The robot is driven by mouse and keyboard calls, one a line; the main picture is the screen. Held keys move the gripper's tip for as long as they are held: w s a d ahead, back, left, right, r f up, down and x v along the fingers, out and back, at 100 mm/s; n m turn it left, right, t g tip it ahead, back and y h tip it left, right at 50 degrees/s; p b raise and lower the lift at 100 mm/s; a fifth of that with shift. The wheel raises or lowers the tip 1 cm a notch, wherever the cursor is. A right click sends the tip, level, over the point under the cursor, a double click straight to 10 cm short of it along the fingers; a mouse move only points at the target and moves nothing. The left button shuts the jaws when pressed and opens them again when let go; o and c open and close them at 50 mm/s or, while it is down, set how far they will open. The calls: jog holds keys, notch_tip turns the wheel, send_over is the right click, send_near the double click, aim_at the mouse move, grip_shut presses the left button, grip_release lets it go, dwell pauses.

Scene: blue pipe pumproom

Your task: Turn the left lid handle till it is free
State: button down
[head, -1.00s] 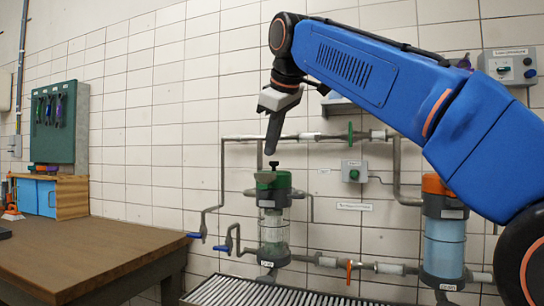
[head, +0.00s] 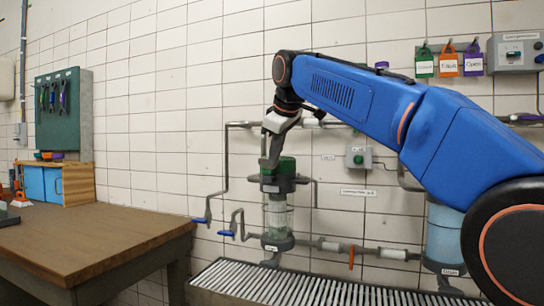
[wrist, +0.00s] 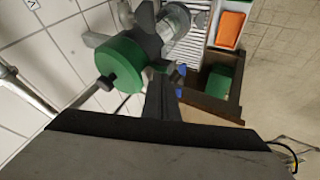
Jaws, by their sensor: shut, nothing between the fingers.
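The left filter housing has a clear cylinder (head: 277,215) and a green lid (head: 287,167); the lid also shows in the wrist view (wrist: 121,64). A small black handle (wrist: 106,83) sits on the lid in the wrist view. In the head view my gripper hides the handle. My gripper (head: 268,163) is shut and empty, pointing down in front of the lid's left part. In the wrist view my gripper (wrist: 163,82) is beside the lid, to the right of the handle and apart from it. Whether it touches the lid's side I cannot tell.
A right housing (head: 444,232) stands partly behind my arm. Blue-handled valves (head: 201,220) sit on pipes left of the left housing. A slatted drain grate (head: 290,288) lies below. A wooden bench (head: 90,245) is at left. Coloured padlocks (head: 448,62) hang upper right.

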aim_at(273, 169)
jog(key=shift+w+d+n+y, duration=0.2)
jog(key=shift+d+n+y, duration=0.2)
jog(key=shift+n, duration=0.3)
dwell(0.5)
jog(key=w+n+g+y, duration=0.1)
jog(key=n, duration=0.1)
jog(key=d+n+g+y, duration=0.1)
jog(key=n, duration=0.2)
jog(key=w+d+n+g+y, duration=0.1)
jog(key=n+g, duration=0.1)
jog(key=n, duration=0.1)
jog(key=shift+w+y, duration=0.3)
jog(key=shift+w, duration=0.15)
jog(key=shift+w+n+g, duration=0.25)
jog(key=shift+n+g, duration=0.15)
jog(key=shift+n, duration=0.2)
jog(key=shift+n+g, duration=0.5)
jog(key=shift+n, duration=0.3)
jog(key=shift+w+y, duration=0.1)
jog(key=shift+y, duration=0.2)
jog(key=shift+d, duration=0.1)
